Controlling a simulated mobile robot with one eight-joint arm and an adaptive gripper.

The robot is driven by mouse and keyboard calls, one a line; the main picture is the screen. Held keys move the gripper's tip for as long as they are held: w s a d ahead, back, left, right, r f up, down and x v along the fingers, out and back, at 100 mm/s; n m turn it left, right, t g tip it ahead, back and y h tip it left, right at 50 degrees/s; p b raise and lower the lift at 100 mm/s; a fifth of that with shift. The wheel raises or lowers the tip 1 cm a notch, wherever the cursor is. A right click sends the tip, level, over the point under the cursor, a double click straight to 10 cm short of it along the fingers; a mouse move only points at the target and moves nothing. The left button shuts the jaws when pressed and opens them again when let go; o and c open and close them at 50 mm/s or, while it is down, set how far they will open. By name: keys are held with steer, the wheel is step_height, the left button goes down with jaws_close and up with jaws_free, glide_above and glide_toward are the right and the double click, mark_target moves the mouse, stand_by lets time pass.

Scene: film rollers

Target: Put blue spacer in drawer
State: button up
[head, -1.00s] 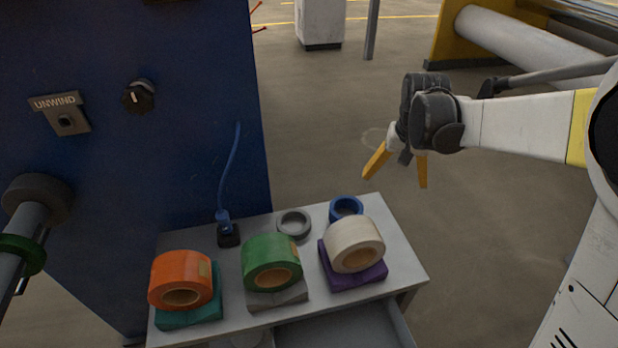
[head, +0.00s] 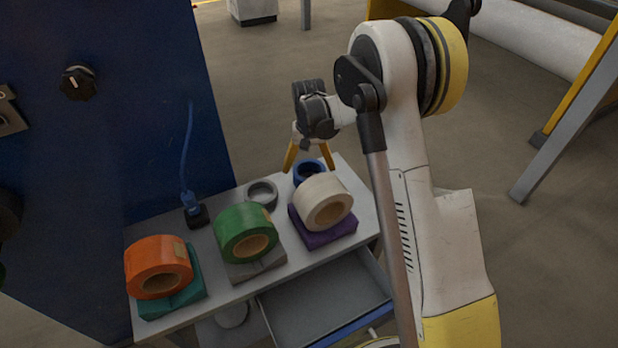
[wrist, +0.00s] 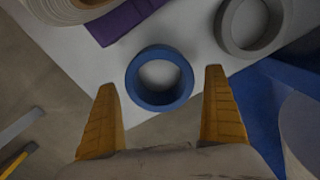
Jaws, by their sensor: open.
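The blue spacer (head: 309,170) is a ring lying flat at the back right of the table, behind the white roll. It also shows in the wrist view (wrist: 160,77), just beyond and between my fingertips. My gripper (head: 308,166) is open and empty, with its two yellow fingers on either side of the spacer in the head view. In the wrist view my gripper (wrist: 163,85) has its fingers apart, with the spacer ahead of the gap. I cannot tell their height above it. The drawer (head: 322,300) is pulled open under the table's front and its visible floor is bare.
A grey ring (head: 262,194) lies left of the spacer. The white roll (head: 323,201) on a purple pad, green roll (head: 247,232) and orange roll (head: 158,267) line the table front. A blue cable's plug (head: 191,207) stands near the blue cabinet (head: 90,150).

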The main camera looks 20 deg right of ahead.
mark_target(310, 176)
step_height(310, 176, down, 4)
steer(key=shift+w+d+f+b, duration=0.1)
steer(key=shift+d+f+b, duration=0.05)
steer(key=shift+b, duration=0.7)
steer(key=c, duration=1.2)
steer(key=shift+r, duration=0.2)
